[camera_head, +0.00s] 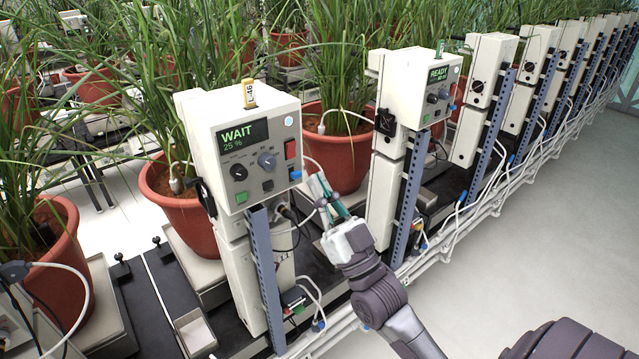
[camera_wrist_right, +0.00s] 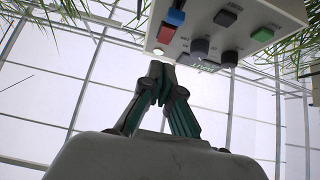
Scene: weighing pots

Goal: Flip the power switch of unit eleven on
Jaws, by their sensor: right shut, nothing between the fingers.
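Unit eleven is a cream control box (camera_head: 238,150) on a post marked 11. Its display (camera_head: 245,135) reads WAIT 25 %. A red rocker switch (camera_head: 290,149), probably the power switch, sits at the right of its face, above a blue button (camera_head: 296,175). In the right wrist view the red switch (camera_wrist_right: 166,34) is near the fingertips; its on or off position cannot be told. My right gripper (camera_head: 318,183) is shut and empty, right of the box and lower than the switch in the head view. Its fingertips (camera_wrist_right: 157,70) show by the box's edge; contact cannot be told. My left gripper is not in view.
A second unit (camera_head: 415,88) reading READY stands behind to the right, with several more in a row. Potted plants (camera_head: 185,215) stand behind the units. White cables (camera_head: 440,245) run along the row. The grey floor (camera_head: 540,230) at right is clear.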

